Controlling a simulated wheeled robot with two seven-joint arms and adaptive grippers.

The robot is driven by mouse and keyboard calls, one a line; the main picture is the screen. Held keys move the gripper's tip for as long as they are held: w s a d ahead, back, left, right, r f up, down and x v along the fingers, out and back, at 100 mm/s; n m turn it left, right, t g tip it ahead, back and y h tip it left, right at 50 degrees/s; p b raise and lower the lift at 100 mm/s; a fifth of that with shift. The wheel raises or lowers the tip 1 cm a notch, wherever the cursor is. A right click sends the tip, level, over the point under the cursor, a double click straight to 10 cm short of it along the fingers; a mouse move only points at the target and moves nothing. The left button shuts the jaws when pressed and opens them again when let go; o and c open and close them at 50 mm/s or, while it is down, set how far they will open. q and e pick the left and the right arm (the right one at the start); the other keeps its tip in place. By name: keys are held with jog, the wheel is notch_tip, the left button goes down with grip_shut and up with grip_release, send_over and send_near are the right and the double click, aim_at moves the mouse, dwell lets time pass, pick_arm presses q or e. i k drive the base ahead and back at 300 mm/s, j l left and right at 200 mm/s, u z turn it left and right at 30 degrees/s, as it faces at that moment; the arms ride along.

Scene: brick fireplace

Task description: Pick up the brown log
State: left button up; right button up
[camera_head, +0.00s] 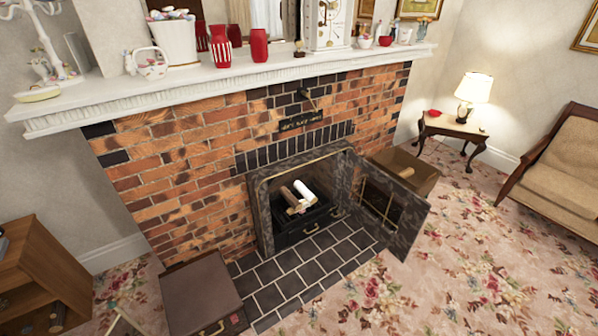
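Logs lie on the black grate (302,228) inside the open fireplace. A brown log (291,199) lies at the left of this small pile, next to a white log (304,190). The logs are small in the picture, and I cannot tell exactly how they touch. Neither of my grippers is in view.
The fireplace's metal door (402,229) stands swung open to the right. Dark hearth tiles (312,268) lie in front. A brown case (201,296) sits left of the hearth, a box (411,175) right of it. Carpet (440,300) is clear at right.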

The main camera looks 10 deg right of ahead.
aim_at(295, 204)
jog(key=i+l+z, duration=0.25)
jog(key=i+z, duration=0.15)
jog(key=i, duration=0.45)
jog(key=i+z, duration=0.4)
jog(key=i, duration=0.4)
jog(key=i+l, duration=0.15)
